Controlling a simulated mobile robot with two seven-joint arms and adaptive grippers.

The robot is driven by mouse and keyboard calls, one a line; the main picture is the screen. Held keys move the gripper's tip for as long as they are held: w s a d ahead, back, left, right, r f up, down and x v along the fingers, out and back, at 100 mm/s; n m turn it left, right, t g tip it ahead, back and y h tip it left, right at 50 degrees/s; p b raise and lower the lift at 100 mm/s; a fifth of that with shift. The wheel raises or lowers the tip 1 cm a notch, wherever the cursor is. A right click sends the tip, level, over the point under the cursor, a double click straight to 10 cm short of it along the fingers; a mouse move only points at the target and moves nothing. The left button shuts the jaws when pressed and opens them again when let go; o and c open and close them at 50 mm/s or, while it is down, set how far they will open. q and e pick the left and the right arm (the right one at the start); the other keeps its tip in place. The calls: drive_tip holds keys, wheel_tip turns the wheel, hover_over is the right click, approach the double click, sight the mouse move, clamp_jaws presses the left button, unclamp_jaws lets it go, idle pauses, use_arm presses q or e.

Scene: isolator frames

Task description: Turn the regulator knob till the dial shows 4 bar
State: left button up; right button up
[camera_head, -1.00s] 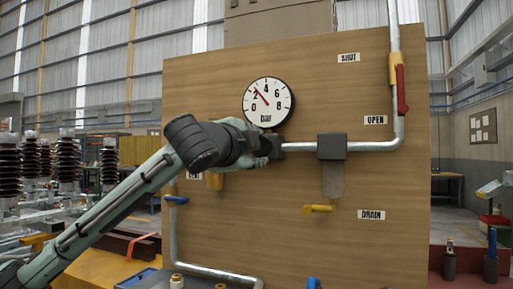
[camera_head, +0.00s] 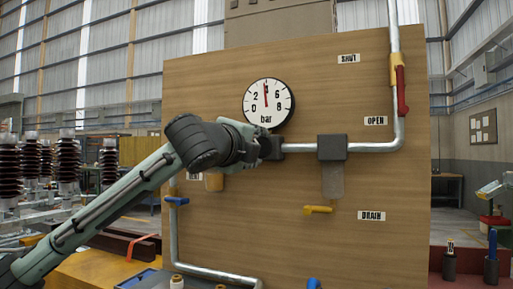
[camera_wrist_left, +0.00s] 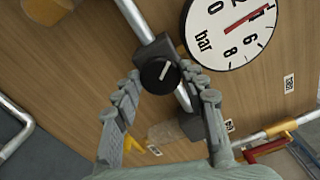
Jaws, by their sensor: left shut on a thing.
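The round white dial (camera_head: 268,102) marked in bar is at the upper middle of the wooden panel; its red needle points almost straight up, over the 4. It also shows tilted in the left wrist view (camera_wrist_left: 232,30). The black regulator knob (camera_wrist_left: 160,74) with a white mark is in the left wrist view, on the pipe below the dial. My left gripper (camera_wrist_left: 168,88) is shut on the knob, one finger on each side. In the head view the left gripper (camera_head: 262,146) hides the knob. My right gripper is not in view.
The wooden panel (camera_head: 390,180) also bears a filter block (camera_head: 332,147), a yellow drain lever (camera_head: 318,209), a red valve handle (camera_head: 401,88) at the upper right and a blue lever (camera_head: 177,201) at the lower left.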

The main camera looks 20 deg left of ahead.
use_arm(q)
drive_tip(key=o, duration=1.1)
drive_tip(key=shift+o, duration=0.2)
drive_tip(key=s, duration=1.2)
drive_tip(key=shift+a, duration=0.25)
